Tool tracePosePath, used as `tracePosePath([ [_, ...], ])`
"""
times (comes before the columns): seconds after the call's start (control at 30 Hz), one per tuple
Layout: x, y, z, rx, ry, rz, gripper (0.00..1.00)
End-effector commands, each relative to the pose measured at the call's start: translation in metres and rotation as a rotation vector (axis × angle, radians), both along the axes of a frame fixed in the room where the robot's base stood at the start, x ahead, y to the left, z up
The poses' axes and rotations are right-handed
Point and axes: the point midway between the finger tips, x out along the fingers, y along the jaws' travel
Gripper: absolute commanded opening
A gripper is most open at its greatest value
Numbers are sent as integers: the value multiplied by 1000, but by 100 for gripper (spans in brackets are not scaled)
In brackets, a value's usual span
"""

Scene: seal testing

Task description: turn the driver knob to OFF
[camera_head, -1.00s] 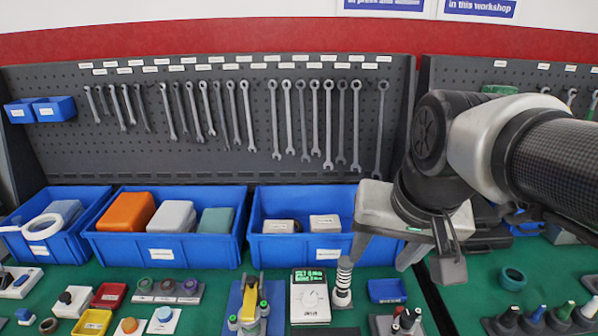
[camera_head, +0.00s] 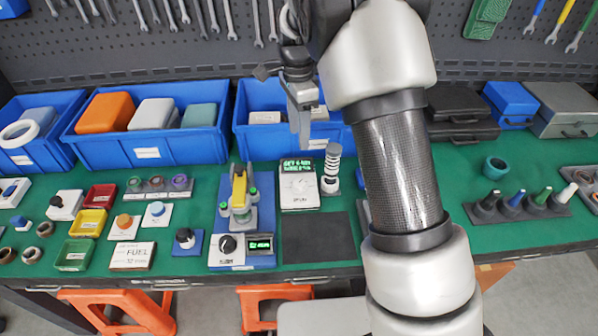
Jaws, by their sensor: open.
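Which knob is the driver knob I cannot tell, as the labels are too small to read. A white box (camera_head: 300,196) with a lit green display carries a round white dial (camera_head: 301,185). In front of it to the left, a black knob (camera_head: 228,244) sits beside a second green display (camera_head: 260,244) on the blue-based clamp unit (camera_head: 241,228). Another black knob (camera_head: 184,236) stands on a small blue plate further left. My gripper (camera_head: 304,138) points down, open and empty, above and behind the white box, apart from it.
A ribbed spring-like post (camera_head: 332,168) stands just right of the white box. A dark mat (camera_head: 315,238) lies in front, bare. Blue bins (camera_head: 147,152) line the back. My arm hides the bench right of the mat.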

Motion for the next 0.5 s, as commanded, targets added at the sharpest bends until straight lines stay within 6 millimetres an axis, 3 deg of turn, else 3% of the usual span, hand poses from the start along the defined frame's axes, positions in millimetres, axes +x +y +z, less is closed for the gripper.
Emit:
tracePosePath([
  [0.17,-1,-1,-20,-2,5,-3,48],
  [0.5,-5,-2,-93,-2,6,-1,48],
])
